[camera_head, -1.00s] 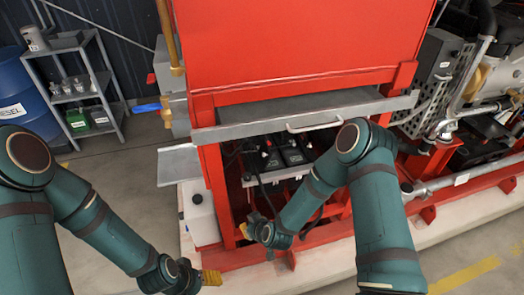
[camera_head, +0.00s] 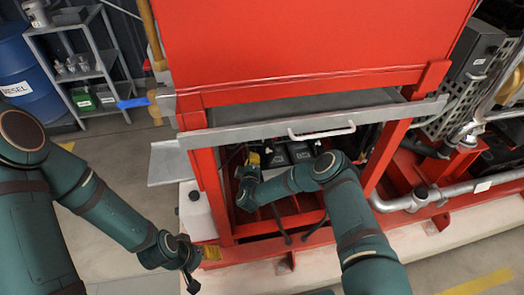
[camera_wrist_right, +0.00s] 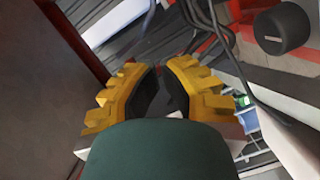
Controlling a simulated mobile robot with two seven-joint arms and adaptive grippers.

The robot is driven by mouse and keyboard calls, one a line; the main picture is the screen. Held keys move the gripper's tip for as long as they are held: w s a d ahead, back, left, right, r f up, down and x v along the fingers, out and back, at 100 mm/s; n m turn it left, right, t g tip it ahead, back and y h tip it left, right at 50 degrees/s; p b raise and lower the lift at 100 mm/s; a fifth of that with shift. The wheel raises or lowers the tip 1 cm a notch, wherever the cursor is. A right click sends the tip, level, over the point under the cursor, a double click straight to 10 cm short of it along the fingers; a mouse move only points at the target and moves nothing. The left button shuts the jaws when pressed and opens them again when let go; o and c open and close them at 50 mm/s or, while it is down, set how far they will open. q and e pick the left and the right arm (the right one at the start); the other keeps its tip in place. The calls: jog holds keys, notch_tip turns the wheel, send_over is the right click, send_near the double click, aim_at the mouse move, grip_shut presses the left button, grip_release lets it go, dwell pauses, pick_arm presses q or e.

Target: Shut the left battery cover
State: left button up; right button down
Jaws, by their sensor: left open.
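A grey metal cover (camera_head: 240,136) with a white bar handle (camera_head: 322,133) spans the front beneath the red tank. It stands raised above the battery bay, and black batteries (camera_head: 300,153) show below it, partly hidden by my right arm. My right gripper (camera_head: 253,158) is inside the frame opening, below the cover's edge and left of the batteries. In the right wrist view its yellow fingers (camera_wrist_right: 158,72) are apart, with nothing clearly held between them. My left gripper (camera_head: 200,268) is open and empty, low at the left, in front of the frame's lower left corner.
Red frame posts (camera_head: 208,195) and a lower rail bound the opening. A grey side plate (camera_head: 167,163) sticks out left, above a white container (camera_head: 198,212). Pipes (camera_head: 440,192) run on the right. A shelf (camera_head: 85,75) and blue drum (camera_head: 28,75) stand back left. Floor between is clear.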

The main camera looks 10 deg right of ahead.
pick_arm(q)
jog(key=shift+w+f+b, duration=0.2)
jog(key=shift+f+b, duration=0.45)
jog(key=shift+f, duration=0.1)
jog(key=shift+w+f+b, duration=0.2)
jog(key=shift+f+b, duration=0.4)
jog(key=shift+f, duration=0.15)
pick_arm(e)
jog(key=w+d+f, duration=0.2)
jog(key=w+d, duration=0.3)
jog(key=w, duration=0.1)
jog(key=shift+w+d+f, duration=0.15)
pick_arm(q)
jog(key=shift+d, duration=0.1)
jog(key=shift+d, duration=0.75)
pick_arm(e)
jog(key=shift+d+m, duration=0.25)
jog(key=shift+m, duration=0.05)
